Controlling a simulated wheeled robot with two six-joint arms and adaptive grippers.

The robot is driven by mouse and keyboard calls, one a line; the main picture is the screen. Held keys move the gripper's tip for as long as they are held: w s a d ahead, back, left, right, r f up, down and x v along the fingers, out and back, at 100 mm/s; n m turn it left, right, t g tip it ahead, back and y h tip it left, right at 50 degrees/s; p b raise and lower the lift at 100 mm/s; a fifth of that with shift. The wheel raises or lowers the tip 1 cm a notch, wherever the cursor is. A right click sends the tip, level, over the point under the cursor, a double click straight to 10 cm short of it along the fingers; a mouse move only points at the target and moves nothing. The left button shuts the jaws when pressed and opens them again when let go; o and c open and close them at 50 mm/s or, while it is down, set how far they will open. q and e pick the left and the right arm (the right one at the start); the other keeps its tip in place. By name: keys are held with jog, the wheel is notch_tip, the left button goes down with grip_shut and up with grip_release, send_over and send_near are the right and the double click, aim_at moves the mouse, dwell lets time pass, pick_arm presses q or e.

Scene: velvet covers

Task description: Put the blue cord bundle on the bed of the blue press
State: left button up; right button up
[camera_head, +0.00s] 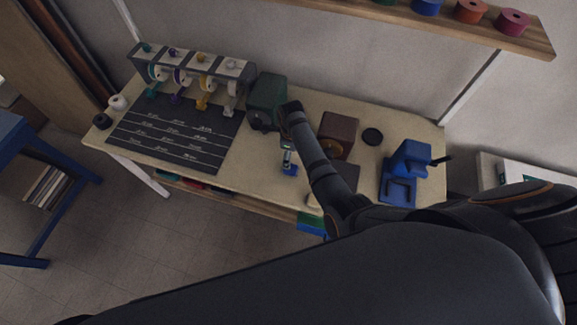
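The blue press (408,158) stands at the right end of the workbench, with a dark handle to its right and its blue bed (397,193) toward the front. A small blue bundle (291,170), apparently the blue cord bundle, shows at the fingertips of my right gripper (288,162), over the middle of the bench. The fingers partly cover it, and I cannot tell whether they are closed on it or whether it touches the bench. My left gripper is not in view.
A green machine (266,97), a spool rack (193,75) and a dark marked mat (175,137) fill the left. My arm hides part of the bench.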

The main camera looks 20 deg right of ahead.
aim_at(292, 168)
jog(key=shift+s+d+f, duration=0.1)
jog(key=shift+d+f, duration=0.4)
jog(key=shift+f, duration=0.35)
notch_tip(292, 168, down, 2)
jog(key=shift+b, duration=0.55)
jog(key=shift+a+f+b, duration=0.1)
jog(key=shift+f+b, duration=0.7)
jog(key=shift+b, duration=0.15)
jog(key=shift+a+f, duration=0.1)
jog(key=shift+a, duration=0.2)
jog(key=shift+f+b, duration=0.4)
jog(key=shift+b, duration=0.25)
jog(key=f+b, duration=0.1)
jog(key=b, duration=0.1)
jog(key=f+b, duration=0.1)
jog(key=f, duration=0.1)
jog(key=f+b, duration=0.1)
jog(key=b, duration=0.1)
jog(key=shift+w+a+f+b, duration=0.1)
jog(key=shift+w+f+b, duration=0.15)
jog(key=shift+b, duration=0.05)
jog(key=shift+r, duration=0.15)
jog(key=shift+s, duration=0.1)
jog(key=c, duration=1.1)
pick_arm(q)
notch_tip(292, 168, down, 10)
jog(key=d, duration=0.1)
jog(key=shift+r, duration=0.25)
